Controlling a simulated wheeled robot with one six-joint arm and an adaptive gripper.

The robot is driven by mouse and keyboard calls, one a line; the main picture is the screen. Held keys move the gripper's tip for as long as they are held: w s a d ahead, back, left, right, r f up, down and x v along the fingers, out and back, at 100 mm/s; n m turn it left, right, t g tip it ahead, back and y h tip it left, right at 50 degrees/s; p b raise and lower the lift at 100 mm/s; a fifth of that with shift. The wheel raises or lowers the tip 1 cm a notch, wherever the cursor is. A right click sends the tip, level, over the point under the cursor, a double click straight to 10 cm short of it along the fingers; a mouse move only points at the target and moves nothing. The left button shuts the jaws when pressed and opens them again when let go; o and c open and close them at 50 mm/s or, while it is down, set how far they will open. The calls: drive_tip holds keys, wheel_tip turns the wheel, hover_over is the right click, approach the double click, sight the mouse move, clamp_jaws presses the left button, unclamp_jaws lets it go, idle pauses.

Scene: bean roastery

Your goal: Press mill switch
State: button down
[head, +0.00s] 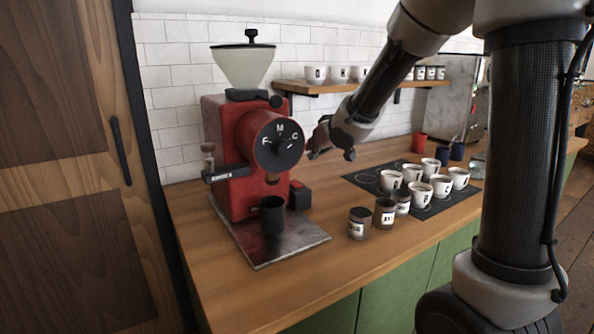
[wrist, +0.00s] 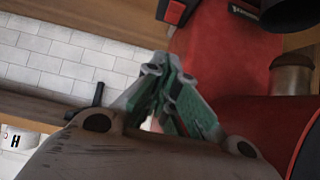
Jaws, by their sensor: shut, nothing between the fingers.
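The red mill (head: 226,130) stands on the left of the counter, with a black dial (head: 279,145) marked F, M and C on its front. A small black box with a red top, which looks like the mill switch (head: 299,194), sits low at the mill's right side. It seems to show at the top of the wrist view too, as a black and red part (wrist: 174,11). My gripper (head: 316,152) is just right of the dial, above the switch and apart from it. Its fingers (wrist: 160,72) are shut and empty, with the red mill body behind them.
A black cup (head: 272,214) stands on the metal tray (head: 290,245) under the mill. Dark labelled jars (head: 359,224) and several white cups (head: 421,194) on a black mat stand to the right. A wooden shelf (head: 330,87) with cups hangs behind. Bare counter lies in front.

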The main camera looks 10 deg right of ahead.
hover_over(297, 183)
wheel_tip(297, 183, down, 6)
drive_tip(key=shift+d+f, duration=0.1)
drive_tip(key=shift+f, duration=0.15)
wheel_tip(297, 183, down, 2)
drive_tip(key=shift+f, duration=0.2)
drive_tip(key=shift+w+f, duration=0.1)
drive_tip(key=shift+f, duration=0.55)
drive_tip(key=shift+w+f, duration=0.2)
drive_tip(key=shift+f, duration=0.1)
drive_tip(key=shift+s, duration=0.15)
